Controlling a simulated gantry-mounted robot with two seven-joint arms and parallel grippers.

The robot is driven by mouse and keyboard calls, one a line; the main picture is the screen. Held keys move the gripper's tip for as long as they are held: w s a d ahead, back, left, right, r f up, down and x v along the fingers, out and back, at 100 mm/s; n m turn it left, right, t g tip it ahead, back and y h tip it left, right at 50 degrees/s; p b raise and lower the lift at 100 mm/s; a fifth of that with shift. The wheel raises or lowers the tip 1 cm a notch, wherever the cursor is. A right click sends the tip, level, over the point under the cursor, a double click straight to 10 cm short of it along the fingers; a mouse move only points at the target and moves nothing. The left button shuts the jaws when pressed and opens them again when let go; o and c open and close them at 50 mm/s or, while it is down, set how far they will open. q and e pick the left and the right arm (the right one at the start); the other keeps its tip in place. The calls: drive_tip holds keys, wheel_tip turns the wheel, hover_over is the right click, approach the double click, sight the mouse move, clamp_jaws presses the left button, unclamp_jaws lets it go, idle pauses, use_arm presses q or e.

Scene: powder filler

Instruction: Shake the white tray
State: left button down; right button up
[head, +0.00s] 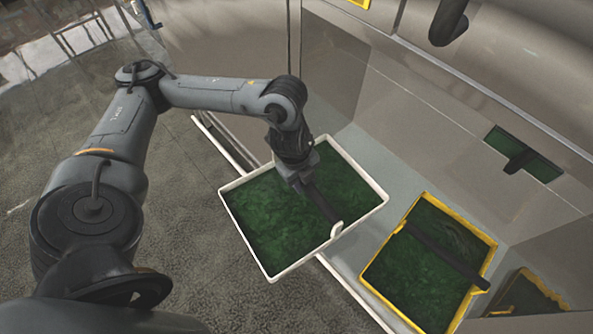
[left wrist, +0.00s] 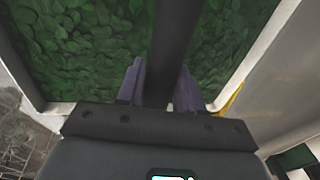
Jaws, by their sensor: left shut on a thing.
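The white tray (head: 238,253) is a rectangular tray with a white rim and a dark green, leafy-looking content. In the head view it is held over the front edge of the metal enclosure, partly over the floor. A dark bar (head: 323,205) crosses the middle of the tray. My left gripper (head: 303,181) is over the tray, on this bar. In the left wrist view my left gripper (left wrist: 158,88) has its two purple-grey fingers on either side of the dark bar (left wrist: 168,45), shut on it. The tray's white rim (left wrist: 262,50) shows there too. My right gripper is not in view.
A yellow-rimmed opening (head: 468,222) with green inside and a dark bar across it lies in the enclosure to the right of the tray. A white rail (head: 350,291) runs along the enclosure's front edge. Metal walls (head: 420,115) stand behind. The grey floor (head: 180,240) at left is open.

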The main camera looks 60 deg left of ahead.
use_arm(q)
drive_tip(key=shift+a, duration=0.3)
drive_tip(key=shift+s+a+r, duration=0.1)
drive_tip(key=shift+s+a, duration=0.05)
drive_tip(key=shift+a, duration=0.05)
drive_tip(key=shift+d, duration=0.1)
